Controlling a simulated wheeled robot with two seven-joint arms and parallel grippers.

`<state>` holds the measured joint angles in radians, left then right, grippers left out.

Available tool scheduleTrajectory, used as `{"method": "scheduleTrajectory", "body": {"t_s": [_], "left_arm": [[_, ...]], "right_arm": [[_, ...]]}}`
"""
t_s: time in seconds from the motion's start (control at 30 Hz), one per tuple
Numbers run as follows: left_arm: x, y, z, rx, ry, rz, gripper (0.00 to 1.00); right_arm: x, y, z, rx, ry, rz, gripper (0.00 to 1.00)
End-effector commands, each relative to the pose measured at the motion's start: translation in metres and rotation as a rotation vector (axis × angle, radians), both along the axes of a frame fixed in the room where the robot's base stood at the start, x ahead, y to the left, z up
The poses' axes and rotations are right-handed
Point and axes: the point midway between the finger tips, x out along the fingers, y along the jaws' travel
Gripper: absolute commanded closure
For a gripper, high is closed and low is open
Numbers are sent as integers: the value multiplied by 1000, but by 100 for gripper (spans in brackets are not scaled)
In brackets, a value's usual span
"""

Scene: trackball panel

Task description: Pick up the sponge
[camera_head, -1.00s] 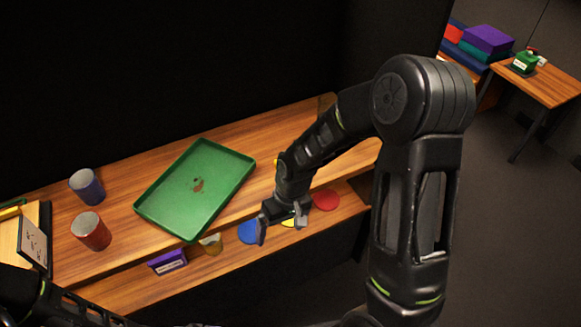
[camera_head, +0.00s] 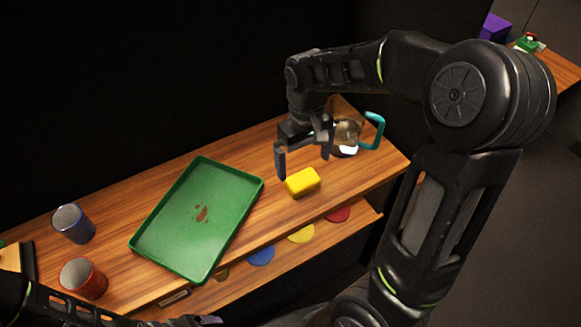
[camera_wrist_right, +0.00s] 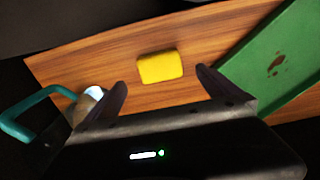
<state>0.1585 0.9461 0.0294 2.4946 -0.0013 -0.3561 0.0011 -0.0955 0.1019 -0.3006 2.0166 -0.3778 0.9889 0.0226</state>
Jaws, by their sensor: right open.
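The yellow sponge (camera_head: 303,182) lies on the wooden table, right of the green tray. It also shows in the right wrist view (camera_wrist_right: 160,67), beyond the fingertips and roughly centred between them. My right gripper (camera_head: 304,163) is open and empty, just above and behind the sponge in the head view, and apart from it. In the right wrist view the two fingers (camera_wrist_right: 160,78) are spread wider than the sponge. My left arm shows only in part at the lower left of the head view, and its gripper cannot be made out.
A green tray (camera_head: 180,245) with a reddish-brown stain lies left of the sponge. A glass jug with a teal handle (camera_head: 373,131) stands close to the right gripper. A blue cup (camera_head: 73,224) and a red cup (camera_head: 83,279) stand at left. Coloured discs (camera_head: 301,233) lie on the lower shelf.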

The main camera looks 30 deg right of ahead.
Motion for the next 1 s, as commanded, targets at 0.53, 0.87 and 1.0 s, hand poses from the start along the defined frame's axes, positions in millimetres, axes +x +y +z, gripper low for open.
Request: {"method": "scheduleTrajectory", "body": {"t_s": [0.53, 0.87, 1.0], "left_arm": [[-1, 0, 0, 0, 1, 0, 15], [-1, 0, 0, 0, 1, 0, 15], [-1, 0, 1, 0, 1, 0, 15]], "right_arm": [[-1, 0, -14, 1, 4, 0, 0], [0, 0, -27, 1, -1, 0, 0], [0, 0, -28, 1, 0, 0, 0]]}}
